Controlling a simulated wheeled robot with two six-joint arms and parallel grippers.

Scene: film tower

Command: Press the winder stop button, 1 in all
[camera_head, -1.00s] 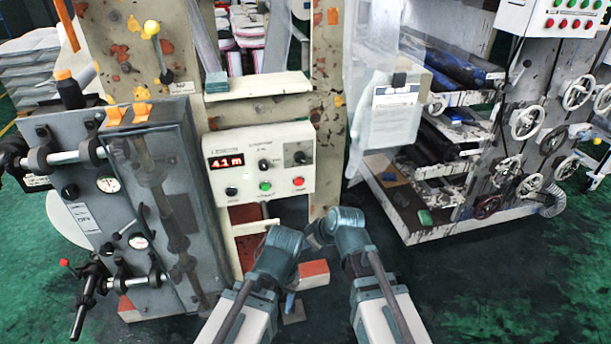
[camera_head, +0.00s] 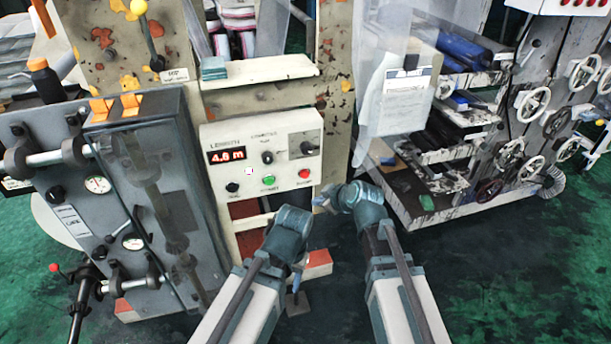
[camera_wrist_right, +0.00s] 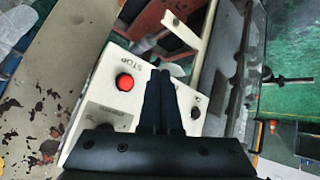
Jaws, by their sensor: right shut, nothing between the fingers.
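The winder control panel (camera_head: 214,190) is a pale box with a red length display (camera_head: 227,156) reading about 4.6 m. Its red stop button (camera_head: 304,173) is at the lower right, right of a green button (camera_head: 269,180). In the right wrist view the red button (camera_wrist_right: 124,82) shows unobstructed beside the word STOP. My right gripper (camera_head: 320,201) is shut and empty, below and slightly right of the red button. In the wrist view its fingertips (camera_wrist_right: 161,76) appear right of the button, apart from it. My left gripper (camera_head: 296,282) hangs low below the panel; its jaws are too small to read.
A grey machine cabinet (camera_head: 150,190) with gauges and levers stands left of the panel. A shelf (camera_head: 258,72) juts out above it. A rack with handwheels (camera_head: 533,121) stands at the right. Green floor (camera_head: 500,270) lies open at the lower right.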

